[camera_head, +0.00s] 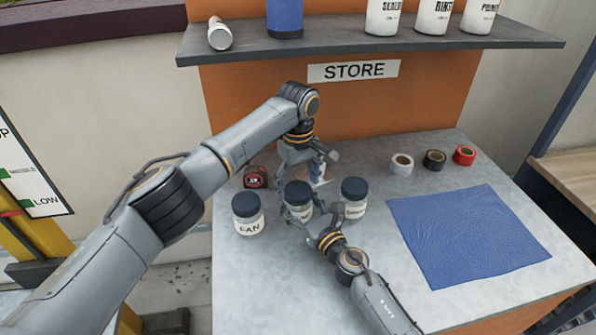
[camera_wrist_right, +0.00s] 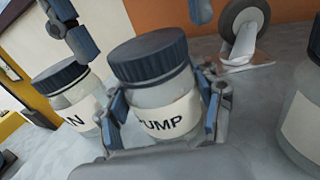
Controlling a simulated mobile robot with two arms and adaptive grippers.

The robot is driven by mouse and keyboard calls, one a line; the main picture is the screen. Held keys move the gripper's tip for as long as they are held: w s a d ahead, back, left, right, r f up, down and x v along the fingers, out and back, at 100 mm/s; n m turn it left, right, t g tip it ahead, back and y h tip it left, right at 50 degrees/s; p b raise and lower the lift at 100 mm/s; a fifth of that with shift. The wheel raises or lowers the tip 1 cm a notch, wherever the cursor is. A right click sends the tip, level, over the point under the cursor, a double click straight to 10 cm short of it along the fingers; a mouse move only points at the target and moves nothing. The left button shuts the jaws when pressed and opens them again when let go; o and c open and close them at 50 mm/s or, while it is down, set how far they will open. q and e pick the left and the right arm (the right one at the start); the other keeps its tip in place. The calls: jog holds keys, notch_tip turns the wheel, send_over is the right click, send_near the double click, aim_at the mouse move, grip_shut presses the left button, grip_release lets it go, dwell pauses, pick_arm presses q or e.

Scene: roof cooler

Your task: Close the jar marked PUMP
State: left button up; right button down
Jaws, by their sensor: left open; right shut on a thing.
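The PUMP jar (camera_wrist_right: 165,118) is a clear jar with a white label, standing on the grey counter. Its dark blue ribbed lid (camera_wrist_right: 150,58) sits on top; I cannot tell whether it is tight. In the head view the jar (camera_head: 299,197) is the middle one of three and partly covered by my arms. My right gripper (camera_wrist_right: 163,105) is shut around the jar's body from the front. My left gripper (camera_head: 303,178) is open above and behind the jar. Its fingers show on both sides above the lid in the right wrist view, apart from the lid.
Lidded jars stand close on the left (camera_head: 248,215) and right (camera_head: 353,197). A caster wheel (camera_wrist_right: 245,25) on a plate is behind. A red-black tape measure (camera_head: 256,177) lies left. Tape rolls (camera_head: 434,160) and a blue cloth (camera_head: 468,235) occupy the right. A shelf (camera_head: 350,45) overhangs the back.

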pick_arm(q)
jog(key=shift+f, duration=0.4)
jog(key=shift+c, duration=0.2)
jog(key=c, duration=1.2)
jog(key=m, duration=0.5)
jog(key=shift+m, duration=0.4)
jog(key=m, duration=0.5)
jog(key=shift+f+m, duration=0.1)
jog(key=shift+m, duration=0.2)
jog(key=m, duration=0.9)
jog(key=shift+m, duration=0.4)
jog(key=o, duration=1.4)
